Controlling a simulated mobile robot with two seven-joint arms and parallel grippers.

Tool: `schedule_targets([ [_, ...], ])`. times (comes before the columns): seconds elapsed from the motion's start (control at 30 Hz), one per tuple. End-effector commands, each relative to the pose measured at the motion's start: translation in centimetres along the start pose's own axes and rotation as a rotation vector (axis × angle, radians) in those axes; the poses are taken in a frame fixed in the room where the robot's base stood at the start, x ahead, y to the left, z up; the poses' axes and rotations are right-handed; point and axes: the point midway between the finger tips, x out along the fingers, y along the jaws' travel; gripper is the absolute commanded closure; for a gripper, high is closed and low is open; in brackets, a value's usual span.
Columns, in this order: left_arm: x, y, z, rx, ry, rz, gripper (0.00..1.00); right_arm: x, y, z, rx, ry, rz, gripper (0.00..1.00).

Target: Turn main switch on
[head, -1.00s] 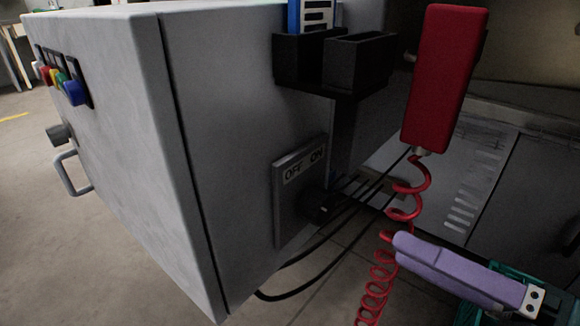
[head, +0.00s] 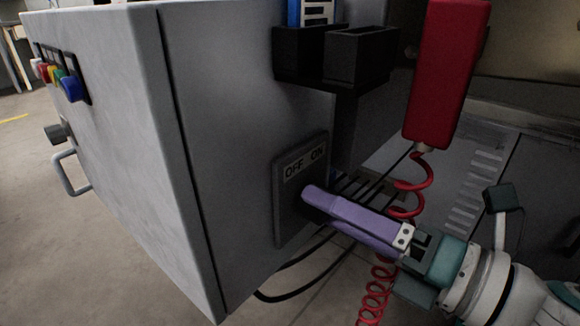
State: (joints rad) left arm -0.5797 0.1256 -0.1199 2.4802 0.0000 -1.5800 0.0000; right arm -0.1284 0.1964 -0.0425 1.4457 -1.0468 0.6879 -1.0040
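The main switch plate (head: 288,218), marked OFF and ON, is on the side of the grey cabinet in the head view. Its dark knob, at the lower right of the plate, is now hidden behind the purple fingers of my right gripper (head: 314,197). The fingertips are at the plate, just below the OFF and ON label. I cannot tell whether they touch or grip the knob, because the fingers overlap in this view. My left gripper is not in view.
A red handset-like block (head: 446,75) with a coiled red cord (head: 378,290) hangs right of the switch, close above my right arm. A black holder (head: 362,57) juts out above. Black cables (head: 290,293) run below the plate. Coloured buttons (head: 70,88) are on the cabinet's left face.

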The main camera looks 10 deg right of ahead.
Motion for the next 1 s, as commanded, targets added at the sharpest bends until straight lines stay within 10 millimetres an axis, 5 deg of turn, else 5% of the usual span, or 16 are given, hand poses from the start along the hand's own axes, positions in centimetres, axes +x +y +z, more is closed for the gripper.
schedule_targets([
  [0.63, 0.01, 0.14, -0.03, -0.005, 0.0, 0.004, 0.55, -0.04, 0.0, 0.0, 0.0, 0.0, 0.0, 0.98],
  [1.0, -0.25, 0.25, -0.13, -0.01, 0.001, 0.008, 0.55, -0.02, 0.09, 0.04, 0.041, 0.001, 0.001, 1.0],
])
